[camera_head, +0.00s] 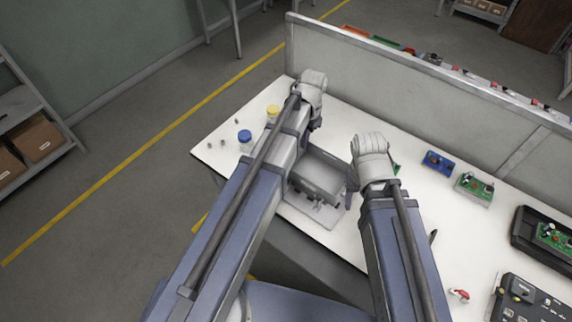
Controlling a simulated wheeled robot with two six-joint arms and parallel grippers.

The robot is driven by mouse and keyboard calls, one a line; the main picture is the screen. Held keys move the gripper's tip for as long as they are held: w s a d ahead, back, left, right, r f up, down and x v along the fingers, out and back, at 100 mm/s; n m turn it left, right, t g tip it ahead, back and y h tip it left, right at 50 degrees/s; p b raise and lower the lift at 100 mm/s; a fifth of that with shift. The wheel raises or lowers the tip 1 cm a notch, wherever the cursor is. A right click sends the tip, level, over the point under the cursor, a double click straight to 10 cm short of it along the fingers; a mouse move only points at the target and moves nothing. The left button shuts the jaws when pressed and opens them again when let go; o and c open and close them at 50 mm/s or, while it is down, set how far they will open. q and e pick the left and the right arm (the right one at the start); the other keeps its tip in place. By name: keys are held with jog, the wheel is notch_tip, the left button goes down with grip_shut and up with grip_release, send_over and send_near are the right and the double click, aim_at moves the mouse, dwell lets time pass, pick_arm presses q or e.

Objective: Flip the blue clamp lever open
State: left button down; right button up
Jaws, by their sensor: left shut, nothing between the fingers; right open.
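A grey fixture box (322,170) stands on a light base plate (325,217) near the table's front edge, between my arms. Small metal clamp parts (318,205) show at its front, but I cannot clearly make out a blue lever there. My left gripper (315,123) is at the far left side of the box, mostly hidden by my own arm; it is shut and empty. My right gripper (350,196) is open, close beside the box's right side, partly hidden by its wrist. I cannot tell whether it touches anything.
On the white table (232,165), a blue-capped jar (245,139) and a yellow-capped jar (273,113) stand at the left. A blue part (438,161) and a green board (474,188) lie to the right. A grey partition (400,85) bounds the back.

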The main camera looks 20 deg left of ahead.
pick_arm(q)
jog(key=shift+f, duration=0.15)
jog(key=s+a+f+b, duration=0.2)
jog(key=s+f+b, duration=0.1)
jog(key=f+b, duration=0.7)
jog(key=shift+s+a+f+b, duration=0.2)
jog(key=shift+s+f+b, duration=0.05)
jog(key=shift+s+b, duration=0.1)
jog(key=shift+w, duration=0.15)
